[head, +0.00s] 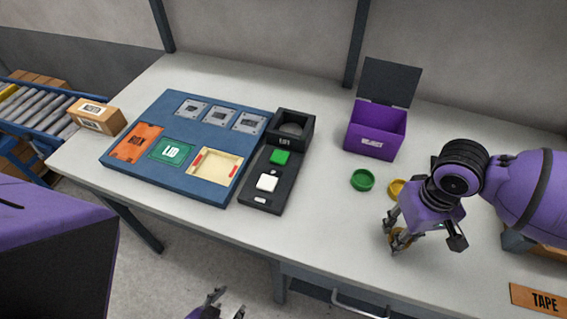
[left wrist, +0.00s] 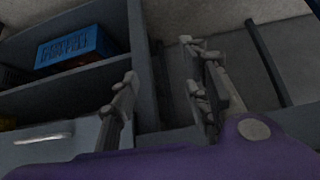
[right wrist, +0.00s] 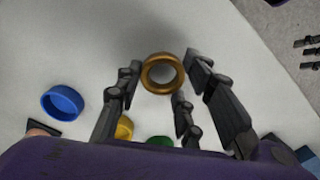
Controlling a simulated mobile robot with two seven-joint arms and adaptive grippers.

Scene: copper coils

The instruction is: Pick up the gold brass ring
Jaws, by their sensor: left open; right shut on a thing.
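The gold brass ring (right wrist: 162,90) is between the fingertips of my right gripper (right wrist: 160,84) in the right wrist view. In the head view the ring (head: 401,238) shows low between the fingers, at the front right of the table, partly hidden by them. My right gripper (head: 400,236) points down and is shut on the ring. I cannot tell whether the ring touches the table. My left gripper (head: 222,305) is open and empty at the bottom of the head view, in front of the table; its fingers also show in the left wrist view (left wrist: 163,98).
A green ring (head: 362,180) and a yellow ring (head: 397,187) lie behind my right gripper. A blue ring (right wrist: 62,103) shows in the right wrist view. A purple open-lidded box (head: 376,130), a blue board (head: 180,190) and a black button unit (head: 262,200) stand on the table.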

